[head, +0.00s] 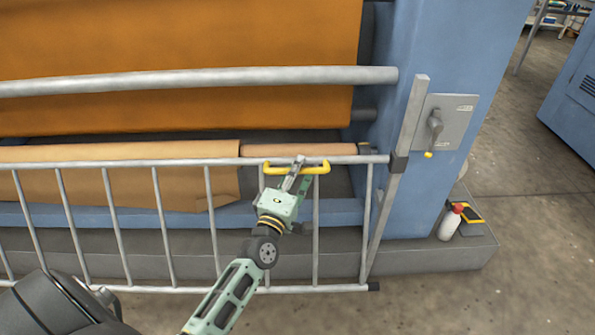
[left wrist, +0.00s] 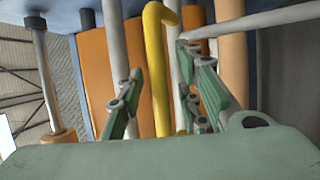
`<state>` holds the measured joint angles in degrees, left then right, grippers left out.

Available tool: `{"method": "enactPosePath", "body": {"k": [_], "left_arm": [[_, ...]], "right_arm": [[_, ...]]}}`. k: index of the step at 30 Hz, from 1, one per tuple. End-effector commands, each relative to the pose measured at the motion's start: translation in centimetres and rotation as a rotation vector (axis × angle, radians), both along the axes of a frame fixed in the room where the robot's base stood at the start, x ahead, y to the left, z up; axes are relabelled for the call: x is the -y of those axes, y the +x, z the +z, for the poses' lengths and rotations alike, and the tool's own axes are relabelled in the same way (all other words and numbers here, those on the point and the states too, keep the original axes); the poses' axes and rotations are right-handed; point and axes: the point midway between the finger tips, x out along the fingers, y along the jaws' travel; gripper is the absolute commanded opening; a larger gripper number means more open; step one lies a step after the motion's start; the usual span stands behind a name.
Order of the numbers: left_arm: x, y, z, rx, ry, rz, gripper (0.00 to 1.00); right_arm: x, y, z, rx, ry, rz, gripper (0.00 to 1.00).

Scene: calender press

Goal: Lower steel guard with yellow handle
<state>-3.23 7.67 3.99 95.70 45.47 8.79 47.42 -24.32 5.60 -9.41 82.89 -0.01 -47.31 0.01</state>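The steel guard (head: 112,208) is a grey barred frame across the front of the press in the head view. Its right end meets a slanted steel post (head: 408,120); its top rail is partway down that post. The yellow handle (head: 320,170) is on the top rail, near the right end. My left gripper (head: 298,175) is at the handle. In the left wrist view the yellow handle (left wrist: 157,70) runs between the green fingers (left wrist: 162,100), with visible gaps beside it. The fingers look open around it. My right gripper is not in view.
Behind the guard are an orange sheet (head: 180,60), a thick grey bar (head: 200,79) and a tan roll (head: 300,150). A blue column (head: 465,55) carries a lever switch box (head: 455,115). A white bottle with red cap (head: 450,222) stands on the base ledge at right.

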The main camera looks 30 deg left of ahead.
Motion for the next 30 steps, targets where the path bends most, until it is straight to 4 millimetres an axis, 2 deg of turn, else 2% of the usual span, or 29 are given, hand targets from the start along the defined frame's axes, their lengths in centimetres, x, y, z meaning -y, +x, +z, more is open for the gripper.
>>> {"method": "enactPosePath", "body": {"k": [6, 17, 30], "left_arm": [[0.0, 0.0, -0.01, 0.0, 0.0, 0.0, 0.31], [0.0, -0.03, -0.01, 0.0, 0.0, 0.0, 0.0], [0.01, -0.03, -0.04, 0.0, -0.002, 0.0, 0.0]], "right_arm": [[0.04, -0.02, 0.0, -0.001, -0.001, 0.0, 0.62], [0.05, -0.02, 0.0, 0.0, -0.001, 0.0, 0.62], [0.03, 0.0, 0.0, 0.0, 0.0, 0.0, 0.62]]}}
